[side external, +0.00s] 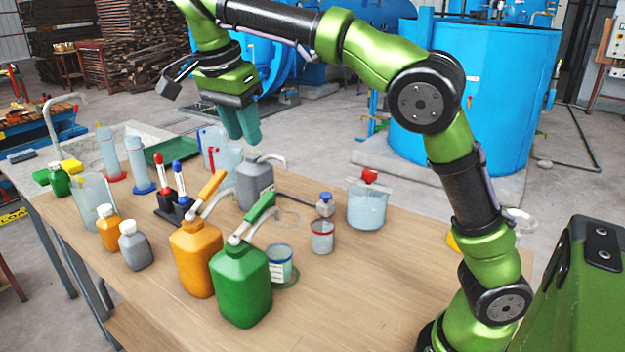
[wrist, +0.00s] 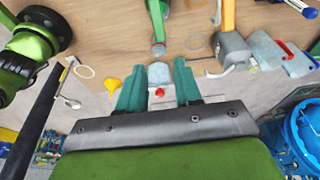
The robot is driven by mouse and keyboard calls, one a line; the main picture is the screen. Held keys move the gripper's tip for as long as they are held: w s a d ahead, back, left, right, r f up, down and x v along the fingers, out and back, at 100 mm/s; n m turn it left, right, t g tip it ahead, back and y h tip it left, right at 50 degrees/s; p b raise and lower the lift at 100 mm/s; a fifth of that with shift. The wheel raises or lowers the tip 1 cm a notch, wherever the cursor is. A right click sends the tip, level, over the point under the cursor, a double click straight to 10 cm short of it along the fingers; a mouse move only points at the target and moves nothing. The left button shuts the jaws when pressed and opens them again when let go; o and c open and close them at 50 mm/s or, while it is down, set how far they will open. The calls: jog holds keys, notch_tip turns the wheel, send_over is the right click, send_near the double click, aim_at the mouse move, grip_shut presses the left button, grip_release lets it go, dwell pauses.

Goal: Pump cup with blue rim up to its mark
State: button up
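The cup with the blue rim (side external: 279,265) stands upright on the table in the side view, beside the green pump bottle (side external: 241,285) and on a green ring. Its fill level against a mark is too small to tell. The green bottle's handle (side external: 261,207) slants upward and its spout curves toward the cup. The orange pump bottle (side external: 195,258) stands to the left, its handle also slanting up. The grey pump bottle (side external: 254,185) stands farther back. My gripper (side external: 242,124) hangs above the grey bottle's area, apart from it. In the wrist view its teal fingers (wrist: 159,84) are spread, with nothing visibly gripped.
A red-rimmed cup (side external: 322,237), a small blue-capped bottle (side external: 325,205) and a large beaker with a red item (side external: 367,205) stand right of the pumps. Small bottles, cylinders and a rack crowd the left. The table's front right is clear.

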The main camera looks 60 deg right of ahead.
aim_at(262, 200)
jog(key=shift+w+a+h, duration=0.1)
jog(key=shift+a+h, duration=0.2)
jog(key=shift+a, duration=0.75)
jog(key=shift+c, duration=1.2)
jog(key=shift+a, duration=0.25)
jog(key=shift+c, duration=1.1)
jog(key=shift+d+f, duration=0.1)
jog(key=shift+f, duration=0.05)
grip_shut()
jog(key=x, duration=1.3)
jog(key=shift+d+f, duration=0.2)
jog(key=shift+f, duration=0.1)
jog(key=shift+d, duration=0.1)
